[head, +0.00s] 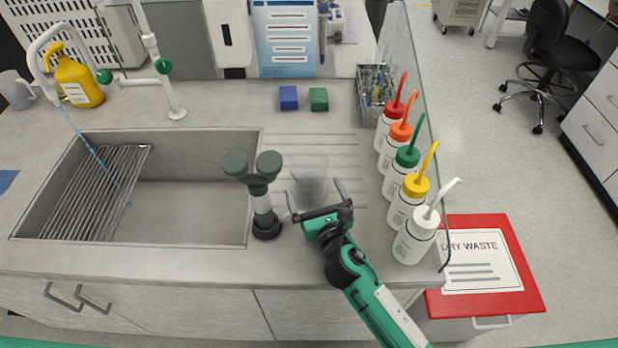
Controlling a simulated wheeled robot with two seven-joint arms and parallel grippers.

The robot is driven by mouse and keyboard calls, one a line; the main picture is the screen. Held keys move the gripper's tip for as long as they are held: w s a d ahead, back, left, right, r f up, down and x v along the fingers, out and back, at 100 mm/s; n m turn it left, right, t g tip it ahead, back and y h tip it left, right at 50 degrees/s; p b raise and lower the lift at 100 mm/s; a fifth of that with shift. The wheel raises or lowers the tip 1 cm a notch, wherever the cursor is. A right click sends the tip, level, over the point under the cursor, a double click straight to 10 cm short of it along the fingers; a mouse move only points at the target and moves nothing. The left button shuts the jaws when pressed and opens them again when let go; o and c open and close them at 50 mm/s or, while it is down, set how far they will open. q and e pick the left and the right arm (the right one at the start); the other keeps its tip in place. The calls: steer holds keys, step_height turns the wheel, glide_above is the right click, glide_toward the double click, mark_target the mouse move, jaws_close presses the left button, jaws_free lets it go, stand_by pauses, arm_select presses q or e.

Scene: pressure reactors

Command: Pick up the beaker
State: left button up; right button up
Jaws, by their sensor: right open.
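My left gripper does not show.
A dark green eyewash fixture (262,203) stands close left of the beaker. Several wash bottles (413,240) line the right edge before a glass panel. The sink (190,208) is at left. Blue (289,97) and green (319,99) blocks and a wire basket (374,90) sit behind.

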mark_target(305, 164)
steer(key=p+x, duration=0.1)
steer(key=x, duration=0.4)
steer(key=shift+w+r, duration=0.1)
steer(key=shift+r, duration=0.1)
steer(key=c, duration=1.1)
steer(key=shift+r, duration=0.15)
